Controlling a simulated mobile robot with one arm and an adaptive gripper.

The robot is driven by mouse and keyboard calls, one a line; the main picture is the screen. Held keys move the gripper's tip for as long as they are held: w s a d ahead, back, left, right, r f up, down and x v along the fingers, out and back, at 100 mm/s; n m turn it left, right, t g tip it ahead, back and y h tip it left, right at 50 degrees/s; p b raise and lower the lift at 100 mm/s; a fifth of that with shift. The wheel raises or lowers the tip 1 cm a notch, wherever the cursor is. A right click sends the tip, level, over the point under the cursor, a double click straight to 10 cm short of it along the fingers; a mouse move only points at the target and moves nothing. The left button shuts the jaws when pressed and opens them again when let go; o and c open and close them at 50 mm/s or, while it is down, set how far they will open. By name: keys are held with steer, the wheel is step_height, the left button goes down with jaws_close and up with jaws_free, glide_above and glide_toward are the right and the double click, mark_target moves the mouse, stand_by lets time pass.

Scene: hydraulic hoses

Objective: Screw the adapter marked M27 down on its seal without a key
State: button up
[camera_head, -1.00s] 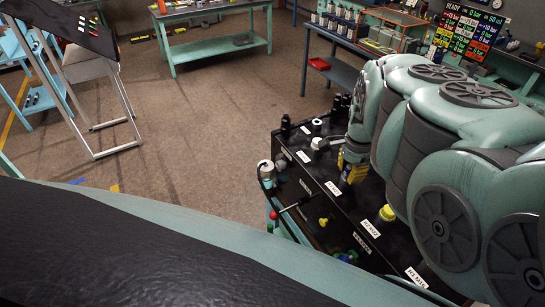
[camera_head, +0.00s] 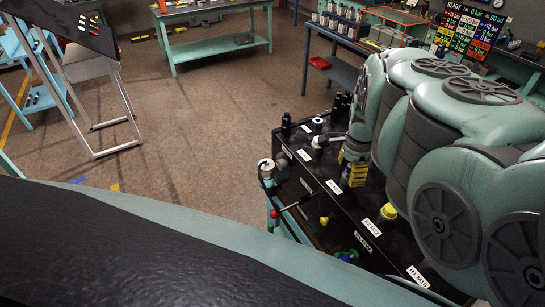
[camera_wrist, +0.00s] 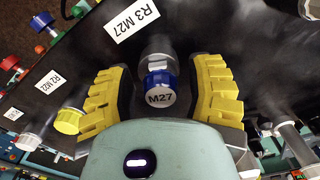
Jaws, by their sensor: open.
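The adapter marked M27 (camera_wrist: 160,92) shows in the wrist view as a grey cap with a blue band, at the end of a grey metal fitting (camera_wrist: 157,50) on the black panel. The label R3 M27 (camera_wrist: 132,20) lies beside it. My gripper (camera_wrist: 162,80) is open, with its yellow ribbed fingers on either side of the adapter and a gap visible at each side. In the head view my gripper (camera_head: 356,174) is over the black block, and the adapter is mostly hidden there. The seal cannot be made out.
A yellow cap (camera_head: 387,212) stands near the R2 M22 label (camera_head: 369,227) on the black block; it also shows in the wrist view (camera_wrist: 68,121). A red-tipped rod (camera_head: 291,207) sticks out from the block's side.

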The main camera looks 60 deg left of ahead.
mark_target(350, 164)
steer(key=shift+r, duration=0.1)
steer(key=shift+w+r, duration=0.1)
steer(key=shift+r, duration=0.6)
step_height(350, 164, up, 7)
steer(key=shift+a+r, duration=0.35)
steer(key=shift+r, duration=0.8)
steer(key=shift+d+r, duration=0.25)
steer(key=shift+r, duration=0.25)
